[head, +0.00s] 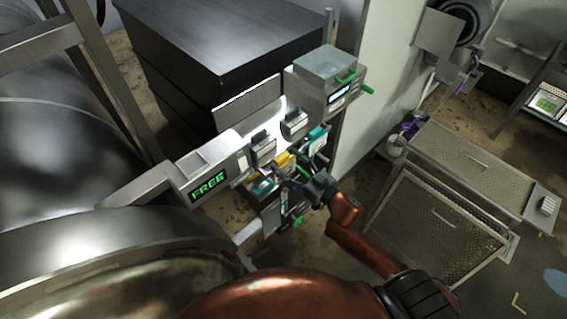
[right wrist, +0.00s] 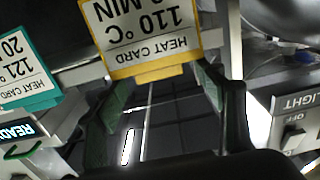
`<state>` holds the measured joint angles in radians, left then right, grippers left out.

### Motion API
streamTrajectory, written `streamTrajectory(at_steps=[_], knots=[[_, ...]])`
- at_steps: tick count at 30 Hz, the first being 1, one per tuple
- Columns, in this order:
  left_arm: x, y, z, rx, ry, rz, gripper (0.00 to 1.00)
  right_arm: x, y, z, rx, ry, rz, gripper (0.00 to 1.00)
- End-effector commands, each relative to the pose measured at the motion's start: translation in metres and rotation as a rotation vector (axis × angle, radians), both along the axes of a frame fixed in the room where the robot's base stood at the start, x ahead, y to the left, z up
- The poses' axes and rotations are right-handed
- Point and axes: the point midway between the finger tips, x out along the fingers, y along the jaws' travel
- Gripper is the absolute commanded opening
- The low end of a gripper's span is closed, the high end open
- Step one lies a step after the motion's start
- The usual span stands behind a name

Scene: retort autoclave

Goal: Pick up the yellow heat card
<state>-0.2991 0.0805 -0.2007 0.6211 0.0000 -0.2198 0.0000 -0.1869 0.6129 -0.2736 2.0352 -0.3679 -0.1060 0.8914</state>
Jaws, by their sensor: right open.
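The yellow heat card (right wrist: 150,38) is at the top middle of the right wrist view. Its print is upside down and reads 110 °C, and its top is cut off by the frame edge. In the head view it shows as a small yellow patch (head: 283,159) on the panel. My right gripper (right wrist: 158,85) is open, with one dark finger on each side below the card. It also shows in the head view (head: 297,171), right by the card. Whether a finger touches the card I cannot tell. My left gripper is not in view.
A teal heat card (right wrist: 28,75) reading 121 °C hangs left of the yellow one, above a READY display (right wrist: 15,130). A LIGHT switch box (right wrist: 296,125) is at the right. The FREE display (head: 208,187) and a grey box with green handles (head: 328,75) flank the cards.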

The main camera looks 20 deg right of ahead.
Motion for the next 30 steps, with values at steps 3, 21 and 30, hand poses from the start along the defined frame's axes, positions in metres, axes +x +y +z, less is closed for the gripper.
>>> streamTrajectory(at_steps=[3, 21, 30], knots=[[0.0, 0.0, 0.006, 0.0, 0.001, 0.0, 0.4, 0.016, 0.005, 0.003, -0.001, -0.003, 0.0, 0.64], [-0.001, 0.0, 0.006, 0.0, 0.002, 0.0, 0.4, 0.022, 0.007, 0.0, -0.001, 0.0, 0.0, 0.45], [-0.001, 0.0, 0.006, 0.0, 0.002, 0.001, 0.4, 0.022, 0.007, 0.0, -0.001, 0.0, 0.0, 0.25]])
